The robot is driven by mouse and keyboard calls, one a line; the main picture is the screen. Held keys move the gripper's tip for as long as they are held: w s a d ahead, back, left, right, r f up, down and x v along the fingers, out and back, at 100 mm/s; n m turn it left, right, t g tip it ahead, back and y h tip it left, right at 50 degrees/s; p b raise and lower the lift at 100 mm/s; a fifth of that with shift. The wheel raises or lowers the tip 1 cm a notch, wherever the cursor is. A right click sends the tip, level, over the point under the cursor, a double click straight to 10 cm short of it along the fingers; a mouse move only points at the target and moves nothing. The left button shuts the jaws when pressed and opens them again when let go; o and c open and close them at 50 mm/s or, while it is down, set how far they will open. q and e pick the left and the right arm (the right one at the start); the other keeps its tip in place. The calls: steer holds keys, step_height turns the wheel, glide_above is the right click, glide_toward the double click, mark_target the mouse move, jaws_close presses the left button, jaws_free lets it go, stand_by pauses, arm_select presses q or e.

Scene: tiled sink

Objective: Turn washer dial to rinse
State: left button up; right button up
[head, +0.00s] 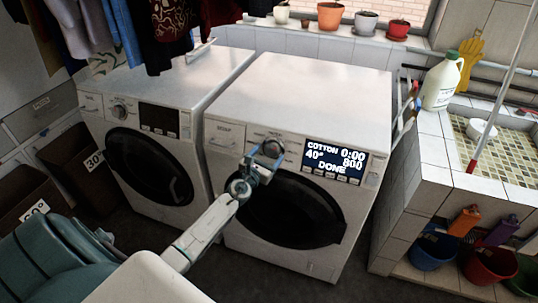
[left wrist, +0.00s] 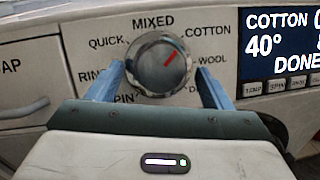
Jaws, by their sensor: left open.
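The washer dial (left wrist: 160,64) is a round silver knob with a red pointer mark aimed up and right, toward COTTON. Printed labels around it read QUICK, MIXED, COTTON, WOOL, SPIN and a partly covered RIN label (left wrist: 93,79) at the left. My left gripper (left wrist: 163,85) is open, with one blue finger on each side of the dial's lower half; I cannot tell whether they touch it. In the head view my left gripper (head: 264,158) is at the front panel of the right washer (head: 293,100), largely covering the dial. My right gripper is not in view.
The washer's display (head: 335,160) reads COTTON, 40°, 0:00, 800, DONE. A row of buttons (left wrist: 278,88) sits below it. A second washer (head: 158,125) stands at the left. A tiled sink (head: 430,165) with a bottle (head: 441,82) is at the right. Clothes hang above.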

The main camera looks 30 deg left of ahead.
arm_select(q)
steer(key=shift+w, duration=0.5)
steer(key=c, duration=1)
steer(key=shift+n, duration=0.3)
